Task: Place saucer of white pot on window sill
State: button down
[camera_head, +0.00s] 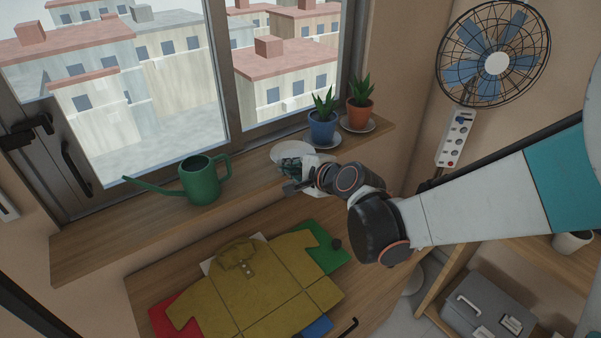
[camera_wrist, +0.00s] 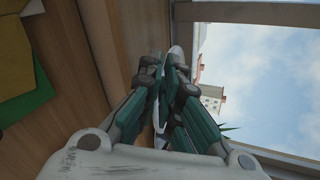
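A pale saucer (camera_head: 291,149) is at the window sill (camera_head: 110,240), left of the blue pot. My gripper (camera_head: 296,170) is at its near edge. In the wrist view, my gripper's fingers (camera_wrist: 166,82) are close together on either side of the saucer's thin rim (camera_wrist: 177,54), which shows edge-on. The gripper looks shut on it. The gripper hides part of the saucer, and I cannot tell whether it touches the sill. A white pot (camera_head: 571,243) stands on a shelf at the far right.
On the sill stand a green watering can (camera_head: 202,181), a blue pot (camera_head: 322,127) with a plant and a terracotta pot (camera_head: 359,114) on a saucer. Folded clothes, topped by a mustard shirt (camera_head: 255,292), lie on the wooden surface below. A fan (camera_head: 495,64) hangs at right.

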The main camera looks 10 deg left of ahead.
jog(key=shift+f+b, duration=1.5)
jog(key=shift+f, duration=0.7)
jog(key=shift+f, duration=0.1)
jog(key=c, duration=1.8)
grip_release()
jog(key=shift+r, duration=0.2)
